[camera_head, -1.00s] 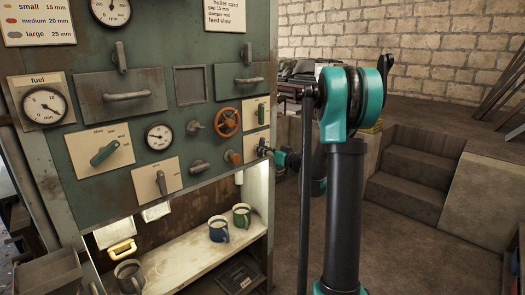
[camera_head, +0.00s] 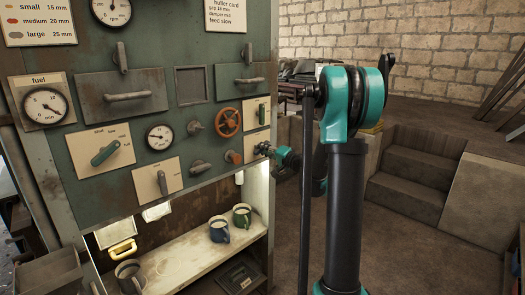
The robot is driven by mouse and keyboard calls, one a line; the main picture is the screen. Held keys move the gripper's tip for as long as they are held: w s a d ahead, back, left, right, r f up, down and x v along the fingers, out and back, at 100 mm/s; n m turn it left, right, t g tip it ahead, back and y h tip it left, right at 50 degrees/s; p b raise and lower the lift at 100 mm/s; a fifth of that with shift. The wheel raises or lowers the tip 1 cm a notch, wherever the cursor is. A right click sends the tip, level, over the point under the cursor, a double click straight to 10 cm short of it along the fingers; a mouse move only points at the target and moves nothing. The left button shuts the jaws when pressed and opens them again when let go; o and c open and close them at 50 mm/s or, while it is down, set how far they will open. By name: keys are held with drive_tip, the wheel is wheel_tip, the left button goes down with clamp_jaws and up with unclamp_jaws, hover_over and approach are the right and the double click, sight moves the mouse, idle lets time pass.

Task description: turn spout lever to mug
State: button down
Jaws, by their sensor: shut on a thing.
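My gripper (camera_head: 264,149) is at the right edge of the green panel, in front of a cream plate (camera_head: 250,142). It is shut on a small lever there, which I take for the spout lever; the fingers hide most of it. Its angle and any label cannot be read. A dark grey mug (camera_head: 129,276) stands at the lower left. None of the mugs touches my gripper.
A green selector lever (camera_head: 105,153) and a grey lever (camera_head: 162,182) sit further left. Stone steps (camera_head: 410,183) stand at the right.

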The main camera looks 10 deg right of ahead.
drive_tip(key=shift+r+m, duration=0.1)
drive_tip(key=shift+m, duration=2.1)
drive_tip(key=c, duration=1.4)
unclamp_jaws()
drive_tip(key=shift+c, duration=0.2)
drive_tip(key=v, duration=1.2)
